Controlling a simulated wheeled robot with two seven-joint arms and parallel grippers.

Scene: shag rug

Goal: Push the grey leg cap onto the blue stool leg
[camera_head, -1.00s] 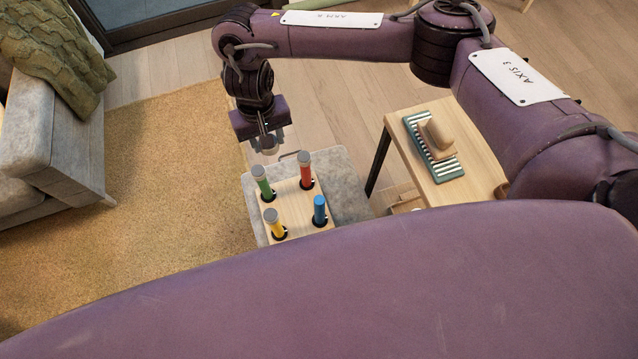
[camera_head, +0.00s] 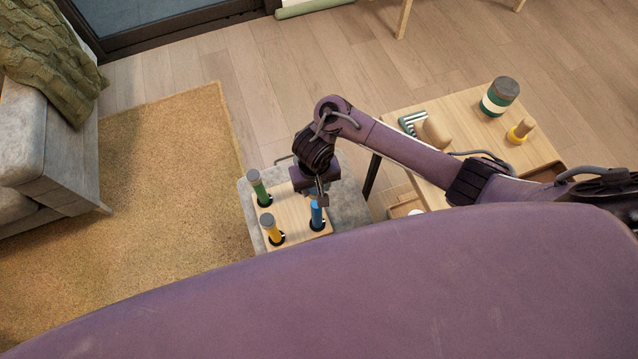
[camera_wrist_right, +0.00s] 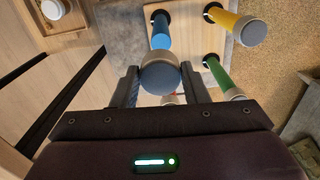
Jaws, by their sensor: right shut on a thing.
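The blue stool leg (camera_head: 316,215) stands upright in the wooden block (camera_head: 297,213); it also shows in the right wrist view (camera_wrist_right: 161,32). My right gripper (camera_head: 321,198) is right at the top of the blue leg. In the right wrist view its fingers (camera_wrist_right: 160,84) are shut on the grey leg cap (camera_wrist_right: 160,76). My left gripper is not in view.
Green (camera_head: 258,189) and yellow (camera_head: 271,230) legs with grey caps stand close by in the block. The red leg (camera_wrist_right: 169,99) is mostly hidden by my gripper. The block rests on a grey upholstered seat (camera_head: 347,203). A wooden table (camera_head: 465,125) with several objects stands right.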

